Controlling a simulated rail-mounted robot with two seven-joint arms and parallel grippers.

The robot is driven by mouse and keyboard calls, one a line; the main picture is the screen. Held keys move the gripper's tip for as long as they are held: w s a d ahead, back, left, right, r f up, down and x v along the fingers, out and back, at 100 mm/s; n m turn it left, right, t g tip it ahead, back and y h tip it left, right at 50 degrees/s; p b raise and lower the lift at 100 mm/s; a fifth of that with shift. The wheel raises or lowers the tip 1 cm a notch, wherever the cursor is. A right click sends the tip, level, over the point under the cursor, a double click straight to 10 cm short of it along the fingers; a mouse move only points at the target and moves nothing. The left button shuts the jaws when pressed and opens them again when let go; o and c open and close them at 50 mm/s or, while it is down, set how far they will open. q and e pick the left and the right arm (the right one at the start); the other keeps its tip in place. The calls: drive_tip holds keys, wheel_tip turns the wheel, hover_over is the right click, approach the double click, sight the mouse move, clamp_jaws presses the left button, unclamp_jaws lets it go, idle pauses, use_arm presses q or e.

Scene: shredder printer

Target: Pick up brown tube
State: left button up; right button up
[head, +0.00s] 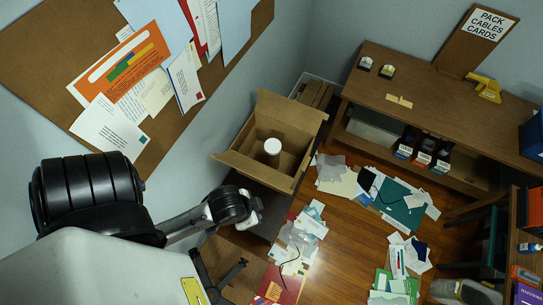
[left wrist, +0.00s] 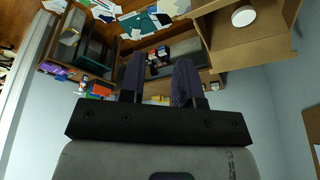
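The brown tube (head: 271,158) with a white cap stands upright inside an open cardboard box (head: 235,163). Its white cap shows in the left wrist view (left wrist: 244,16), with the box (left wrist: 250,52) around it at the upper right. My left gripper (head: 257,211) is outside the box, below its front in the head view, and apart from the tube. In the left wrist view the two dark fingers of my left gripper (left wrist: 159,75) stand apart with nothing between them. The tube's lower part is hidden by the box walls. My right gripper is in neither view.
A wooden workbench (head: 440,84) with a sign (head: 483,24) and a yellow tool (head: 485,87) stands at the right. Papers (head: 400,200) litter the wooden floor. A corkboard (head: 45,65) hangs on the left wall, near my arm.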

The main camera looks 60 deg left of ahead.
use_arm(q)
drive_tip(key=shift+d, duration=0.2)
drive_tip(key=o, duration=1.3)
drive_tip(key=shift+a, duration=0.15)
